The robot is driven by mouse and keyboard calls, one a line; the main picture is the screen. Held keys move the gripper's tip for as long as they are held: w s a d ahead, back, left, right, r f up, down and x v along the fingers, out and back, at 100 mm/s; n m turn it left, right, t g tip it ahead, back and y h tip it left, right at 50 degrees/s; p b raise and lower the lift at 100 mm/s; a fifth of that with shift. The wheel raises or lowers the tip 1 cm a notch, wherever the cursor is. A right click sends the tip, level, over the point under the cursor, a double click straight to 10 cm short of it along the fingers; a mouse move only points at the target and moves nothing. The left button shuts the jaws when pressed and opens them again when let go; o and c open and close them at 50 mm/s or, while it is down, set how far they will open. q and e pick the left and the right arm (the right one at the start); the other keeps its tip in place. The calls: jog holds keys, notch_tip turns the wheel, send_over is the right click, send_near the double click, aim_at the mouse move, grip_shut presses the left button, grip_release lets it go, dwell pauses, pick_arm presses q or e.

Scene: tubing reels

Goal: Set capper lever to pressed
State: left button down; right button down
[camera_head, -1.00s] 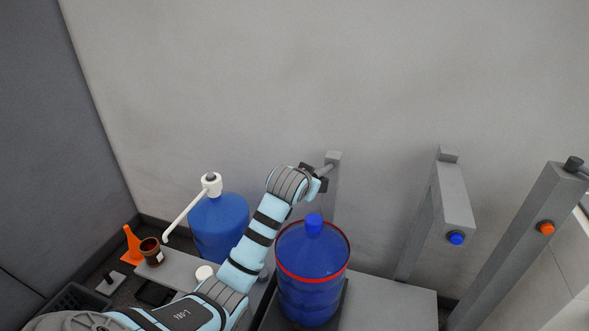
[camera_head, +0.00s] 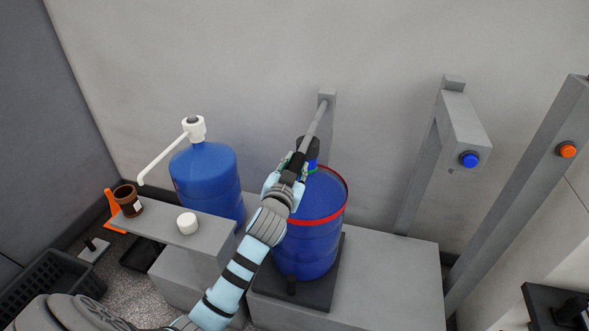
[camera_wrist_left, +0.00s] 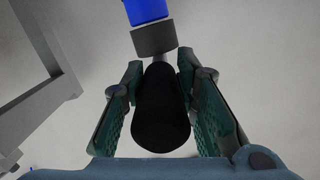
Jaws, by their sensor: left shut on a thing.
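The capper lever (camera_head: 317,125) is a grey bar that runs from a post on the wall down toward me. Its dark round head (camera_head: 309,147) sits right at the blue cap (camera_head: 312,164) of the blue drum (camera_head: 318,240) with a red rim; I cannot tell for sure whether they touch. My left gripper (camera_head: 293,164) is at the lever's near end. In the left wrist view its two green-padded fingers (camera_wrist_left: 160,105) are shut around the black handle (camera_wrist_left: 160,115), with the dark head (camera_wrist_left: 154,40) and blue cap (camera_wrist_left: 146,10) beyond. My right gripper is not in view.
A blue jug (camera_head: 207,175) with a white pump stands to the left. A grey shelf (camera_head: 165,228) holds a brown jar (camera_head: 127,201) and a white cap (camera_head: 187,222). Grey frames with a blue button (camera_head: 468,160) and an orange button (camera_head: 566,150) stand right.

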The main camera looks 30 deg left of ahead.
pick_arm(q)
jog(key=shift+f, duration=0.25)
jog(key=c, duration=1.4)
grip_release()
jog(key=shift+c, duration=0.2)
jog(key=shift+o, duration=0.8)
jog(key=shift+w, duration=0.15)
jog(key=v, duration=1.2)
